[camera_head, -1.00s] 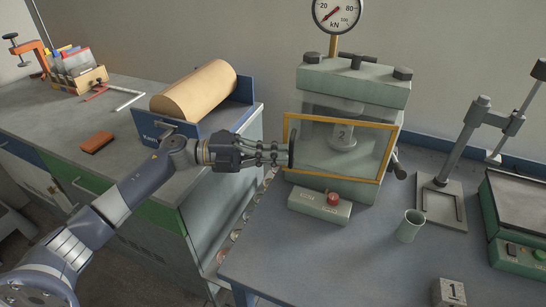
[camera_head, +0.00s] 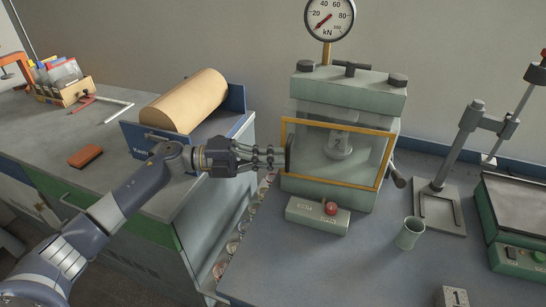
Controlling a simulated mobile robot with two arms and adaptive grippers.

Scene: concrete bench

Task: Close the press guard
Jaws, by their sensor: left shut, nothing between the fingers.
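The press (camera_head: 348,88) is a pale green machine standing on the bench. Its guard is a clear panel in a yellow frame (camera_head: 335,183), across the front of the press opening. I cannot tell whether it sits fully flush. A dark upright handle (camera_head: 289,153) is on the guard's left edge. My left gripper (camera_head: 284,158) is shut and empty, with its fingertips at the left side of this handle, touching or very close. A grey cylindrical part (camera_head: 339,146) shows through the panel. My right gripper is not in view.
A control box with a red button (camera_head: 330,208) stands before the press. A green cup (camera_head: 409,233), a numbered block (camera_head: 453,297) and a grey stand (camera_head: 438,207) are to the right. A brown roll (camera_head: 186,100) lies on the left counter.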

